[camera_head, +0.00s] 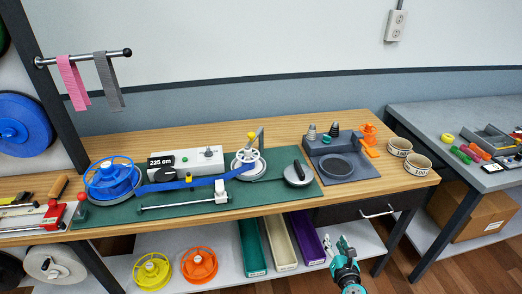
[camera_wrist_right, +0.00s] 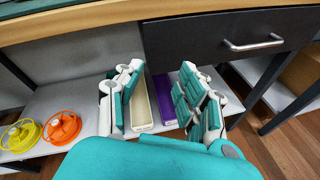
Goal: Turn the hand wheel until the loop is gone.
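The hand wheel (camera_head: 247,163) is a pale wheel with a yellow knob, standing on the green mat (camera_head: 215,205) on the bench. A blue strap (camera_head: 175,185) runs from the blue spool (camera_head: 112,181) on the left, past a white unit with a display reading 225 cm (camera_head: 161,161), toward the wheel. I cannot make out a distinct loop in it. My right gripper (camera_head: 344,246) is low in front of the bench, well away from the wheel. In the right wrist view its fingers (camera_wrist_right: 160,100) are spread with nothing held between them. My left gripper is not in view.
A drawer with a handle (camera_head: 377,211) hangs under the bench's right end. Below are teal, cream and purple bins (camera_head: 305,238) and yellow and orange spools (camera_head: 199,265). A grey tray (camera_head: 341,168) and two bowls (camera_head: 417,164) stand at the right. A second table (camera_head: 425,119) stands farther right.

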